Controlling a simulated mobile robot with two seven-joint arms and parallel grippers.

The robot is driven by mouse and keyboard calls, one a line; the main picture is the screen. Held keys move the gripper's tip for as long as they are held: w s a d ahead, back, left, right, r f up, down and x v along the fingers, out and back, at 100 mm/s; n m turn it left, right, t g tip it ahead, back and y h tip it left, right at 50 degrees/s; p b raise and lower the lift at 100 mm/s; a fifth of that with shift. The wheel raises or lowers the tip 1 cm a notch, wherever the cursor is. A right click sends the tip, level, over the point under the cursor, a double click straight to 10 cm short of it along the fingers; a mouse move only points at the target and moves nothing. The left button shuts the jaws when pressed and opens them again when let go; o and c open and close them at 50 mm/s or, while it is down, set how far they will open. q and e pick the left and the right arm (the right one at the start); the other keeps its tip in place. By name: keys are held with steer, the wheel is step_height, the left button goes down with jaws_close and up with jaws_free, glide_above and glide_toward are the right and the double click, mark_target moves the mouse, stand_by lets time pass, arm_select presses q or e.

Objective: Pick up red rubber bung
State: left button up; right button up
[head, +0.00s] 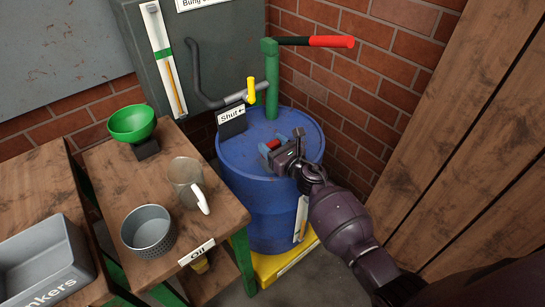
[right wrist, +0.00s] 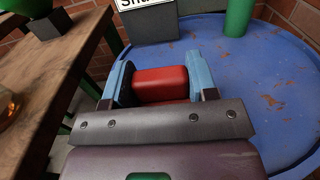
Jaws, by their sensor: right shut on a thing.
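The red rubber bung (head: 273,144) is between the blue fingers of my right gripper (head: 273,149), over the top of the blue drum (head: 239,159). In the right wrist view the bung (right wrist: 161,84) shows as a red block with rounded edges, and the right gripper (right wrist: 158,82) is shut on it. A finger lies on each side of it. I cannot tell whether the bung touches the drum top; its lower part is hidden by the gripper body. My left gripper is not in view.
A green pump (head: 271,85) with a red-gripped handle and a "Shut" sign (head: 231,118) stand at the drum's back. A wooden wall is at right.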

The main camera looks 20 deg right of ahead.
steer(key=shift+c, duration=1.2)
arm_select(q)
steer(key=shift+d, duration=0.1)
arm_select(e)
steer(key=shift+r, duration=0.3)
step_height(320, 180, up, 7)
steer(key=p, duration=0.4)
steer(key=shift+f, duration=0.2)
arm_select(q)
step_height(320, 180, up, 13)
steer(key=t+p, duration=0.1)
steer(key=p, duration=0.8)
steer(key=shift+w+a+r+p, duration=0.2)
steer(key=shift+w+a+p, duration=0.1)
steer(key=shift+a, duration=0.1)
arm_select(e)
step_height(320, 180, up, 13)
